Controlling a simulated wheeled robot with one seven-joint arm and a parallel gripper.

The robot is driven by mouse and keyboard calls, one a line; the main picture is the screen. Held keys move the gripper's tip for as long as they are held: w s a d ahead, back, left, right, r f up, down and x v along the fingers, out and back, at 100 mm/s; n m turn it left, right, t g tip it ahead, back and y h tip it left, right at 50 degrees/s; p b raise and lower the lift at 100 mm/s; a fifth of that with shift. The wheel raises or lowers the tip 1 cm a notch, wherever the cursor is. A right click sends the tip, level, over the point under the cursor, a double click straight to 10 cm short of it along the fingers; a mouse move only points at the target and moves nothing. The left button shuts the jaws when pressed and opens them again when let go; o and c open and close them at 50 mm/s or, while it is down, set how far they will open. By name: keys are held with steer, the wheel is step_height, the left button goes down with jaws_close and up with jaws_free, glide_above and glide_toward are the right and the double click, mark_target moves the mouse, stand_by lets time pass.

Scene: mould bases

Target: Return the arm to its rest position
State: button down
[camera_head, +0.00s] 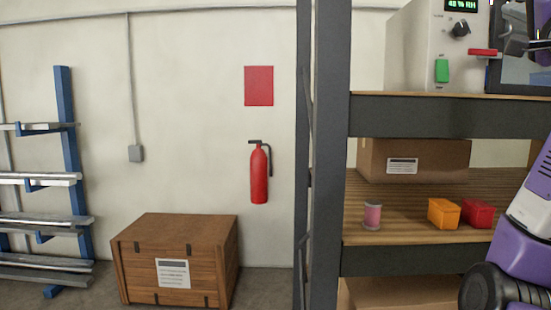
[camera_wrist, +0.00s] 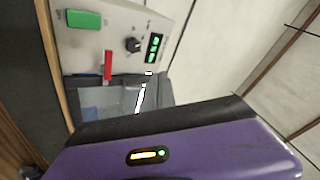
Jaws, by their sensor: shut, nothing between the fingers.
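In the head view, my purple and white arm (camera_head: 528,225) rises along the right edge and leaves the frame. A dark shape at the top right appears to be the end of my gripper (camera_head: 515,46), cut off by the frame edge. It is shut and empty, in front of the machine's dark window and close to the red lever (camera_head: 482,52); I cannot tell whether they touch. In the wrist view, a purple housing of mine with a lit indicator fills the bottom, and the fingers cannot be made out. The red lever also shows there (camera_wrist: 108,65), apart from the housing.
The machine (camera_head: 420,50) with a green button (camera_head: 442,71) stands on the upper shelf (camera_head: 440,116). Below are a carton (camera_head: 430,160), a pink spool (camera_head: 372,216), an orange bin (camera_head: 443,214) and a red bin (camera_head: 477,213). A dark post (camera_head: 328,150) stands left; a wooden crate (camera_head: 135,275) is beyond.

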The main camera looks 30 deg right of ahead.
steer(key=w+a+f+n, duration=0.3)
steer(key=w+f, duration=0.1)
steer(key=f, duration=0.8)
steer(key=w+a+f+n, duration=0.2)
steer(key=w+f+n, duration=0.15)
steer(key=f, duration=0.75)
steer(key=a+f+n+t+y+b, duration=0.1)
steer(key=a+f+n+y, duration=0.15)
steer(key=a+f, duration=0.55)
steer(key=a+f+n+t+y, duration=0.1)
steer(key=a+f+n+t, duration=0.3)
steer(key=f, duration=0.8)
steer(key=s+a+f+n+g+y+b, duration=0.1)
steer(key=s+a+f+n+y, duration=0.2)
steer(key=a+f, duration=0.55)
steer(key=s+a+f+n+g+y, duration=0.1)
steer(key=s+a+f+y, duration=0.2)
steer(key=s+a+f, duration=0.45)
steer(key=s+a+f+n+g+y, duration=0.2)
steer(key=s+a+f+g+y, duration=0.1)
steer(key=s+a+f, duration=0.3)
steer(key=s+a+f+n+g+y+b, duration=0.1)
steer(key=s+a+f+n+g+y, duration=0.1)
steer(key=s+a+f, duration=0.5)
steer(key=s+f+g+y, duration=0.1)
steer(key=s+f, duration=0.1)
steer(key=s, duration=0.2)
steer(key=shift+s, duration=0.3)
steer(key=shift+y, duration=0.25)
